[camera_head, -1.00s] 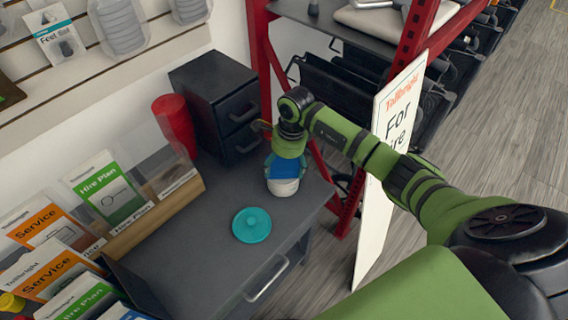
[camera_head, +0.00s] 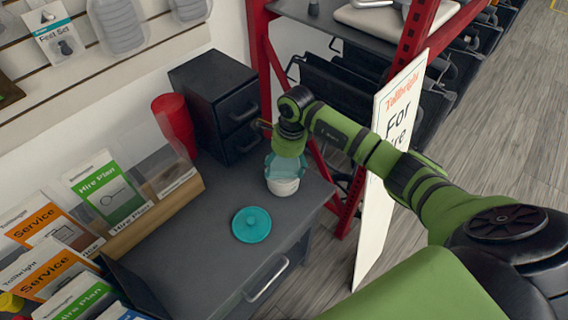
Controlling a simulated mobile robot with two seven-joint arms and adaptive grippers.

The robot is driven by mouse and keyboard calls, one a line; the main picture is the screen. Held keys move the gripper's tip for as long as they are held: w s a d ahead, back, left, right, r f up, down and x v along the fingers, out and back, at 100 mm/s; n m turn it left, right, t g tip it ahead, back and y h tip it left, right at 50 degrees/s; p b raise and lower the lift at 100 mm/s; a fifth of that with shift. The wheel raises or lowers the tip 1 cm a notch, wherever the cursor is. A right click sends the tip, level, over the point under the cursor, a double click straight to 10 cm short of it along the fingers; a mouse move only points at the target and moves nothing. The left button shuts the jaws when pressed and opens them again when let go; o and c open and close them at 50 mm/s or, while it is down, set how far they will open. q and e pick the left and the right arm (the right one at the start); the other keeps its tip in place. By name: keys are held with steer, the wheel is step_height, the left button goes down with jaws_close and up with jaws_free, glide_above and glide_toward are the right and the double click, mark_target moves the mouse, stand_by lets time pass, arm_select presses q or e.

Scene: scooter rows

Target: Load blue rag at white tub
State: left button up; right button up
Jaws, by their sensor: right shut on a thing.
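My right gripper (camera_head: 287,153) is directly over the tub's mouth, pointing down and shut. The blue rag no longer shows clearly; the tub's wall and my gripper hide it. A round teal lid (camera_head: 251,225) with a knob lies on the desk in front of the tub. My left gripper is not in view.
A black drawer unit (camera_head: 215,95) and a red cup (camera_head: 174,125) stand behind and left of the tub. Leaflet holders (camera_head: 110,190) line the left. A red rack post (camera_head: 262,60) and a For Hire sign (camera_head: 390,150) are at the right. The desk front is clear.

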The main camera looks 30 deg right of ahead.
mark_target(284, 166)
steer(key=shift+s, duration=0.1)
stand_by(0.5)
steer(key=shift+r+p, duration=2.15)
steer(key=shift+r, duration=1.35)
